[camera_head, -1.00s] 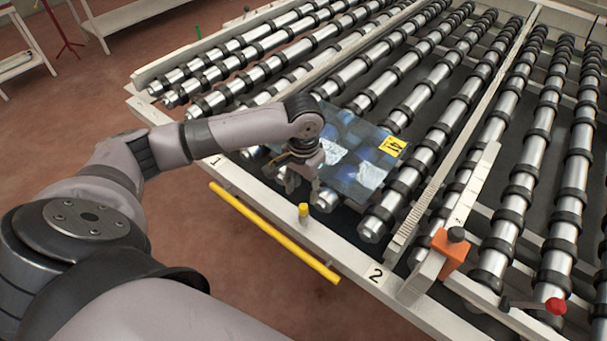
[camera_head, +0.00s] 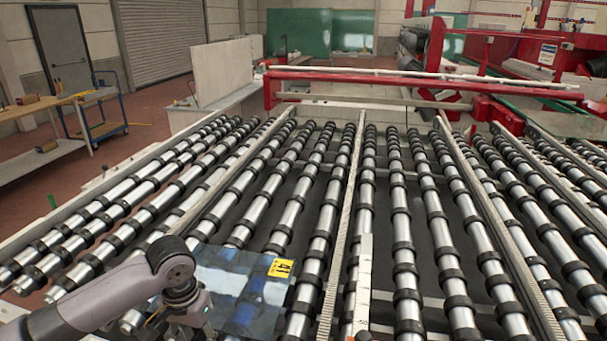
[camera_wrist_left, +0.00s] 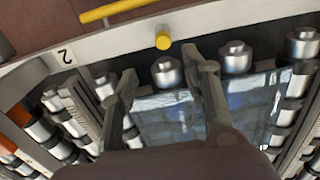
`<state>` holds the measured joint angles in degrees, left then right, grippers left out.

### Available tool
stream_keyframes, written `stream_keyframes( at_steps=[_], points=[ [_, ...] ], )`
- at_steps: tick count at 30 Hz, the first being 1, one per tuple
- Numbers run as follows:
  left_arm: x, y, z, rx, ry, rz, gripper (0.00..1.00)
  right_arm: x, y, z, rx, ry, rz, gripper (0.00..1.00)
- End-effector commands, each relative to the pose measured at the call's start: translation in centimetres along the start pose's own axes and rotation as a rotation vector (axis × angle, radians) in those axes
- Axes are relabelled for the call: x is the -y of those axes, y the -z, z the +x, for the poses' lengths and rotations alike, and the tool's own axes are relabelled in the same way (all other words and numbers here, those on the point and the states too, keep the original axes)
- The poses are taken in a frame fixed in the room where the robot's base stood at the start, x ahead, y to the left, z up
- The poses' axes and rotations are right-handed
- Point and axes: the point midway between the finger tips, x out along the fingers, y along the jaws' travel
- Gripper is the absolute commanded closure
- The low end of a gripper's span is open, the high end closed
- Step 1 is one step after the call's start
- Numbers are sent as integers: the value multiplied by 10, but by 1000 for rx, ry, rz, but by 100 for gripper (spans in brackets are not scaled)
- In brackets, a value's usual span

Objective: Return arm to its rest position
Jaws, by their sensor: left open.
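My left arm (camera_head: 95,300) comes in from the lower left of the head view, bent down at the wrist over the front end of the conveyor. Its gripper is partly hidden there by the wrist. In the left wrist view the left gripper (camera_wrist_left: 165,82) has its two fingers spread apart with nothing held between them. A dark, reflective glass pane (camera_head: 225,283) with a yellow label (camera_head: 281,267) lies on the rollers beside the wrist. The pane also shows in the left wrist view (camera_wrist_left: 252,98), behind and right of the fingers. My right gripper is not in view.
The roller conveyor (camera_head: 290,212) fills the middle and right of the head view. A yellow bar (camera_wrist_left: 112,10) and yellow peg (camera_wrist_left: 163,38) are along its front edge. A red machine frame (camera_head: 400,80) stands behind. A workbench (camera_head: 40,108) and blue cart (camera_head: 100,125) stand at left.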

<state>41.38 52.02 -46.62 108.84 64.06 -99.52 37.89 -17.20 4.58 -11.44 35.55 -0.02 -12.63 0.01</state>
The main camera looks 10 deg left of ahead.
Motion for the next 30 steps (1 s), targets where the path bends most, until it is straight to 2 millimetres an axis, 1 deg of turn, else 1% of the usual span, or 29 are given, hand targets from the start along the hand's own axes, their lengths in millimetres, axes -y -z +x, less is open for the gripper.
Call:
stream_keyframes(
  at_steps=[2, 5, 6, 9, 12, 15, 17, 20, 26, 30],
  points=[
    [-18, -6, 13, -7, -18, 48, 57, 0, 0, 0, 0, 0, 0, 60],
    [-50, -16, 33, -42, -52, 136, 57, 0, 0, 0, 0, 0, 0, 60],
    [-65, -22, 42, -63, -71, 172, 57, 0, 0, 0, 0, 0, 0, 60],
    [-100, -37, 58, -126, -116, 243, 57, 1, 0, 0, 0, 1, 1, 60],
    [-126, -54, 68, -192, -154, 280, 57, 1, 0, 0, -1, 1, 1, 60],
    [-142, -72, 75, -252, -177, 281, 57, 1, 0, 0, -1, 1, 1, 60],
    [-147, -83, 77, -282, -179, 267, 57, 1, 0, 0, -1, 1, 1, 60],
    [-144, -102, 81, -317, -162, 231, 57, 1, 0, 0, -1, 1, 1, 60],
    [-125, -135, 86, -335, -94, 156, 57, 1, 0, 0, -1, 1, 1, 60],
    [-108, -159, 88, -324, -38, 111, 57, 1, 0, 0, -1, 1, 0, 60]
  ],
)
